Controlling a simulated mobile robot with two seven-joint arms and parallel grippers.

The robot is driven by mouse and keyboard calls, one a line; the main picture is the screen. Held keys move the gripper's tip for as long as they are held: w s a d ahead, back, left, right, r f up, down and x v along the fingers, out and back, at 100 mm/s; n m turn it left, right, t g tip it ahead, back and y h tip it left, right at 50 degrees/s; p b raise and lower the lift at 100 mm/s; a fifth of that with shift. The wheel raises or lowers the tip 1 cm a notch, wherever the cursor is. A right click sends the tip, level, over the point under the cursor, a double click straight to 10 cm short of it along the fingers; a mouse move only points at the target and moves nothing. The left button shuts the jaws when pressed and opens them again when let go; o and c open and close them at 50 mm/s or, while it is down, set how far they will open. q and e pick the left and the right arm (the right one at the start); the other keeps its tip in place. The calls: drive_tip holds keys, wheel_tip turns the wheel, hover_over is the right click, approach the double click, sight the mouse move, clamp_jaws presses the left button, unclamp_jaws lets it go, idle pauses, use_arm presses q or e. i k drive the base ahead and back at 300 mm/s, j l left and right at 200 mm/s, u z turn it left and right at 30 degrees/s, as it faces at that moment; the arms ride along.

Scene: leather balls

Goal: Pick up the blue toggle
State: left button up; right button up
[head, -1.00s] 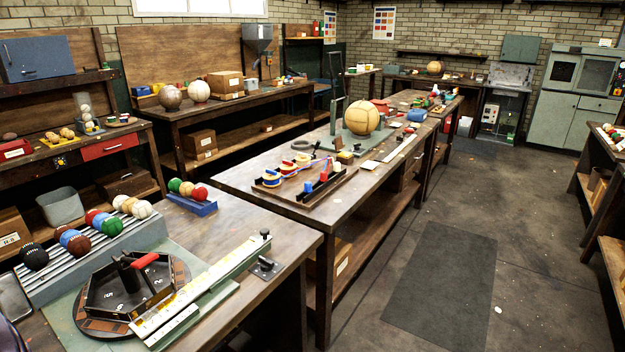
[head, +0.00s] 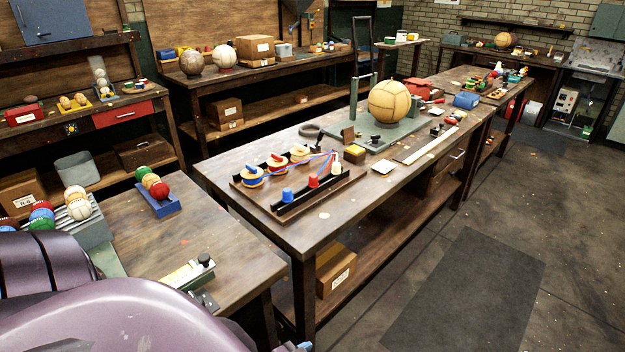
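The blue toggle (head: 287,195) is a small upright blue peg-like piece at the front of a brown wooden board (head: 262,207) on the middle workbench. A red toggle (head: 313,181) and a whitish one (head: 336,168) stand in a row behind it to the right. Spools (head: 277,163) wound with coloured thread stand along the board's far side, with blue and red strands running toward the toggles. Purple parts of my own arm fill the lower left. Neither gripper shows, and nothing of mine touches the toggle.
A large leather ball (head: 389,101) sits on a green stand farther along the middle workbench (head: 222,176). A nearer bench (head: 207,232) at left holds a blue ball rack (head: 160,205). The floor with a dark mat (head: 466,298) is open at right.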

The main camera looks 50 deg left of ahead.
sight(287, 197)
drive_tip(key=i+j+z, duration=0.2)
drive_tip(key=i, duration=1.15)
drive_tip(key=i+z, duration=0.35)
drive_tip(key=i, duration=0.15)
drive_tip(key=i+j+z, duration=0.1)
drive_tip(key=i+z, duration=0.35)
drive_tip(key=z, duration=5.75)
